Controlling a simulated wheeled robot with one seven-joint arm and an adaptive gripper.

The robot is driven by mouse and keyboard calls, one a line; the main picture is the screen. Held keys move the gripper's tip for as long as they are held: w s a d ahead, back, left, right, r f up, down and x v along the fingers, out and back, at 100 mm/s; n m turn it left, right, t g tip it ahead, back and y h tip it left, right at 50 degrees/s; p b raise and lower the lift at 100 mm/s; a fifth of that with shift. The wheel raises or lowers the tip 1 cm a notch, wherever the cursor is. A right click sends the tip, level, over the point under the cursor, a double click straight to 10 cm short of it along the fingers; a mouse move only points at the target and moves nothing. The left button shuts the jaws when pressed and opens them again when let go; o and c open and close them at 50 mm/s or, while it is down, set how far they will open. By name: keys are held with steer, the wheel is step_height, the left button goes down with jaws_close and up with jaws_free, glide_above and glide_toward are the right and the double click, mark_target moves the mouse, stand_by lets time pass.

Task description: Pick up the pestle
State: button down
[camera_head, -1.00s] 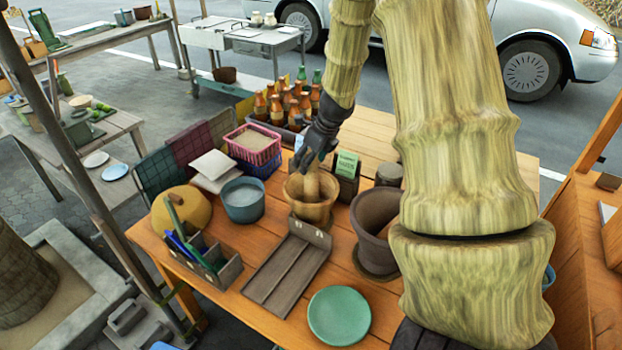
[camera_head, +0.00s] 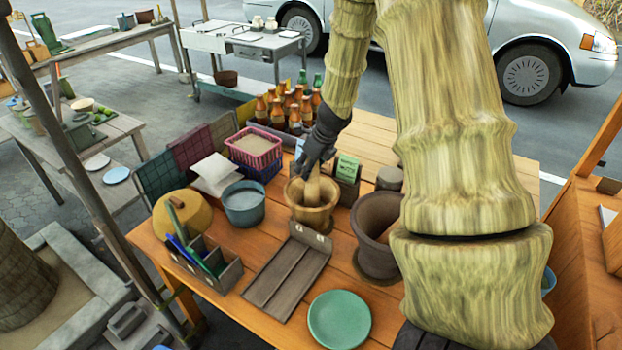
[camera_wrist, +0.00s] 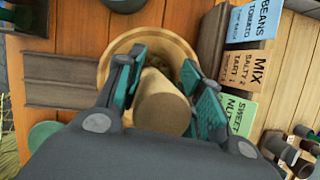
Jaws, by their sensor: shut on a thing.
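The pestle (camera_head: 313,186) is a light wooden rod standing in the clay mortar (camera_head: 304,216), a tan bowl on the orange table. In the wrist view the pestle's rounded end (camera_wrist: 161,104) points at the camera, between the fingers. My gripper (camera_head: 312,165) is above the mortar, shut on the upper part of the pestle. In the wrist view my gripper's teal-padded fingers (camera_wrist: 163,88) lie on either side of it, with the mortar's rim (camera_wrist: 150,35) around them. The pestle's lower end is hidden inside the mortar.
A dark clay pot (camera_head: 375,265) stands close right of the mortar, a blue-grey bowl (camera_head: 244,204) to its left. Seed boxes (camera_head: 347,168) stand just behind right, and bottles (camera_head: 290,105) farther back. A wooden tray (camera_head: 287,272) and a green plate (camera_head: 339,319) lie in front.

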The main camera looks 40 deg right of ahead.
steer(key=shift+r, duration=0.15)
step_height(320, 180, up, 10)
steer(key=shift+f+b, duration=0.15)
steer(key=shift+b, duration=0.45)
